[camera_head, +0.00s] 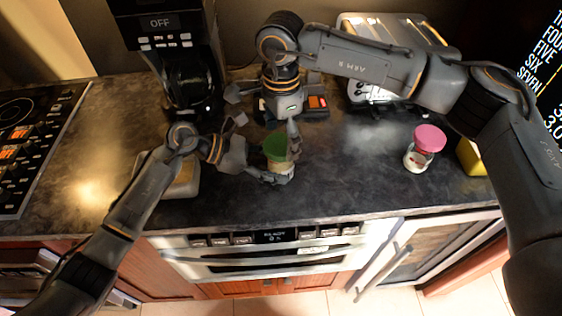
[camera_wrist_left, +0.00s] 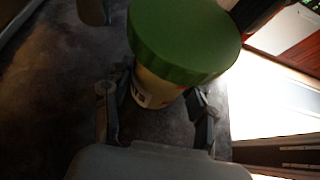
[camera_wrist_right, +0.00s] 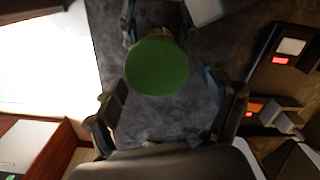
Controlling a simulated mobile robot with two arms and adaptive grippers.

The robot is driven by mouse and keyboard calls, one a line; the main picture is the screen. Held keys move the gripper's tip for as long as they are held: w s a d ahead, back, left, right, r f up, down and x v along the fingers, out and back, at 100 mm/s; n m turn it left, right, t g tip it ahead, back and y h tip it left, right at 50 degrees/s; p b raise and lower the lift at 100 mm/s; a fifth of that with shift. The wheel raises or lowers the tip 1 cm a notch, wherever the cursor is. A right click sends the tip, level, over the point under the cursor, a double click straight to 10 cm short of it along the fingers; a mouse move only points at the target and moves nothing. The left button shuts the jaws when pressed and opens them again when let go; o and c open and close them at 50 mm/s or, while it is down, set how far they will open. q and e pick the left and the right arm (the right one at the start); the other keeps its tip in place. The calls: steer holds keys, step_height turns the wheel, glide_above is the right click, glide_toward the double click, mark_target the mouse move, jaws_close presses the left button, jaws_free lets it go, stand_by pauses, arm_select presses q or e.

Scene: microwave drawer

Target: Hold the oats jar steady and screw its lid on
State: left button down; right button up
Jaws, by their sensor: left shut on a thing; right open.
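The oats jar (camera_head: 281,171) stands near the counter's front edge, with its green lid (camera_head: 277,146) on top. Its pale labelled body (camera_wrist_left: 152,90) shows below the lid in the left wrist view. How tightly the lid sits cannot be told. My left gripper (camera_head: 266,172) is shut on the jar's body from the left, below the lid. My right gripper (camera_head: 266,128) is open above and behind the jar. In the right wrist view the lid (camera_wrist_right: 157,66) lies ahead, between the spread fingers and apart from them.
A pink-lidded jar (camera_head: 422,148) stands to the right, with a yellow object (camera_head: 469,157) beyond it. A coffee maker (camera_head: 175,50) and a toaster (camera_head: 425,35) stand at the back. A small device with red lights (camera_head: 316,103) is behind my right gripper. The counter (camera_head: 345,175) right of the jar is clear.

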steer(key=n, duration=0.8)
steer(key=shift+n, duration=0.3)
steer(key=n, duration=0.8)
